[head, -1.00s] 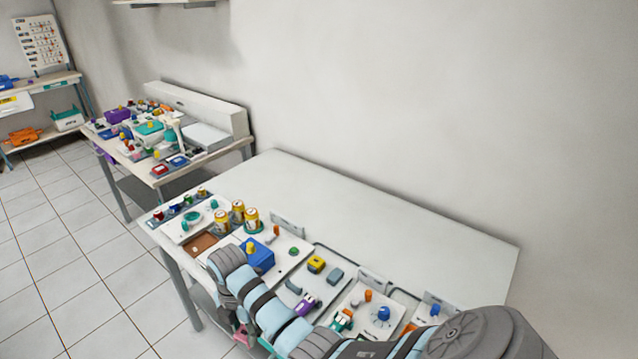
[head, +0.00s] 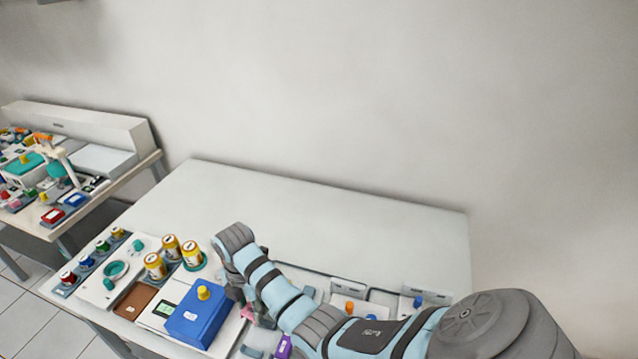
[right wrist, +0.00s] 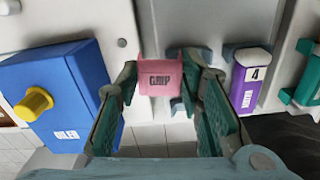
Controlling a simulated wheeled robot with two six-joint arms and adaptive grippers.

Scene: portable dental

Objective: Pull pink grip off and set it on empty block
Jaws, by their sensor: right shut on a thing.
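The pink grip (right wrist: 161,78), a small block lettered GRIP, sits between the fingertips of my right gripper (right wrist: 160,85) in the right wrist view. The gripper is shut on it. In the head view a little of the pink (head: 247,312) shows beside my right gripper (head: 252,305), just right of the blue box (head: 198,314) and partly hidden by my arm. Whether the grip is free of its support I cannot tell. I cannot clearly make out the empty block. My left gripper is not in view.
The blue box with a yellow knob also stands close left of the fingers in the right wrist view (right wrist: 60,95). Yellow cans (head: 155,265) stand behind the blue box. The table's back half (head: 330,220) is clear.

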